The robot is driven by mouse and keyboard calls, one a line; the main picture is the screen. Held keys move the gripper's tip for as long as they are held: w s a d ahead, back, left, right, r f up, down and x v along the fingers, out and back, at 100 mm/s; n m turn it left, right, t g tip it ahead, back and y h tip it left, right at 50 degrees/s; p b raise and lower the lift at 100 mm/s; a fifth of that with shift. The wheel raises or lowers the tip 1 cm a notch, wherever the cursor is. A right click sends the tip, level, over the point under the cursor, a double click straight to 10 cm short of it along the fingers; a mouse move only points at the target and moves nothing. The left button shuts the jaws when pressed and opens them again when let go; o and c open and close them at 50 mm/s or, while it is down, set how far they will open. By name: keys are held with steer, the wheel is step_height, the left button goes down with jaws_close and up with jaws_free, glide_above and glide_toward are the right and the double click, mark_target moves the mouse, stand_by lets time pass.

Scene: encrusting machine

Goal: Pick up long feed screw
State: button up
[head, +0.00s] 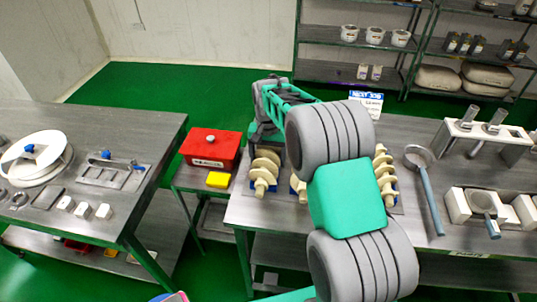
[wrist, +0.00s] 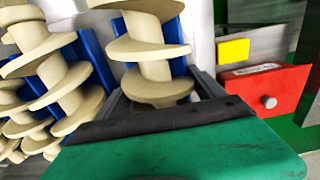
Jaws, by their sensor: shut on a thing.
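A cream feed screw (head: 264,172) with wide spiral flights lies near the left end of the steel table. In the wrist view this feed screw (wrist: 148,50) runs away from my gripper (wrist: 161,93), with one finger on each side. My gripper (head: 264,140) is shut on the screw's far end. The wrist housing hides the gripped end. More cream feed screws lie beside it: one (wrist: 50,65) shows to the left in the wrist view, and another (head: 384,172) shows right of my arm in the head view. My arm covers part of the row.
A red box (head: 211,147) and a yellow block (head: 218,180) sit on a low stand just left of the screws. Another steel table (head: 120,130) is at left, with green floor between.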

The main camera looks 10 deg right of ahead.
steer(key=shift+r, duration=0.1)
steer(key=c, duration=0.8)
